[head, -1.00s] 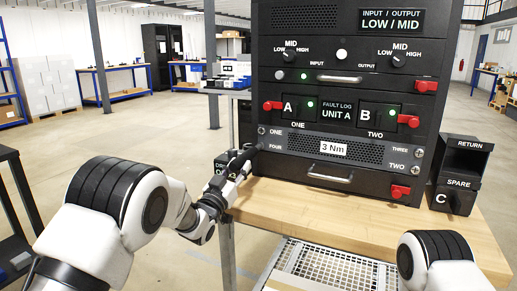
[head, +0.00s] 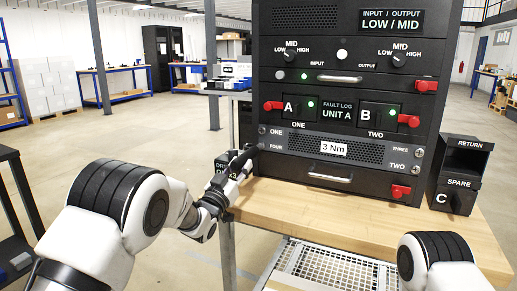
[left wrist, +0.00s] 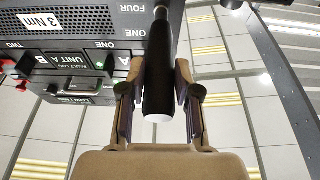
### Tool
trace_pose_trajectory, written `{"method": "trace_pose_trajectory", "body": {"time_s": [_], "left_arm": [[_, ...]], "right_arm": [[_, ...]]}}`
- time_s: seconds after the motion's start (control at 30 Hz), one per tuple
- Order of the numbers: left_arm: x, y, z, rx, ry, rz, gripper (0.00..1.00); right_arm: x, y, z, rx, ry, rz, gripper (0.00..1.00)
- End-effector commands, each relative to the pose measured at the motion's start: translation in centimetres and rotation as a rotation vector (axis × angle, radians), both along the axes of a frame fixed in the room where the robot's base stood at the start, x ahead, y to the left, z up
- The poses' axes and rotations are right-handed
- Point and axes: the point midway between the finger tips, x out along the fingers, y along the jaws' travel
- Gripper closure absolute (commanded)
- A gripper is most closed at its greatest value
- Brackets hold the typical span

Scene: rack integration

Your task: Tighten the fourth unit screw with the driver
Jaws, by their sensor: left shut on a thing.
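The rack unit (head: 290,142) with a grey perforated panel has a 3 Nm label and corners marked ONE, TWO, THREE and FOUR. My left gripper (head: 228,180) is at the panel's lower left. It is shut on a dark driver (left wrist: 158,85), which shows between the two fingers (left wrist: 158,105) in the left wrist view. The driver's tip reaches the panel by the FOUR label (left wrist: 132,8). The fourth screw is hidden behind the driver tip, so I cannot tell how it sits. Screws show at ONE (head: 262,131), THREE and TWO (head: 418,168). My right gripper is out of view.
The rack stands on a wooden bench (head: 330,203). A RETURN and SPARE holder (head: 462,170) stands to its right. Red latches (head: 400,191) stick out from the front. A wire-mesh shelf (head: 335,265) lies below the bench edge.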

Motion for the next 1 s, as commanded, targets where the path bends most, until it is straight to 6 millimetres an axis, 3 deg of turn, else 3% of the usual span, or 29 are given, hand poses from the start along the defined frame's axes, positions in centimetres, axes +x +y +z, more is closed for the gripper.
{"method": "trace_pose_trajectory", "body": {"time_s": [1.0], "left_arm": [[0.24, -0.11, 0.27, -0.002, -0.006, 0.0, 1.0]], "right_arm": [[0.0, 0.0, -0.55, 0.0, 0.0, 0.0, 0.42]]}}
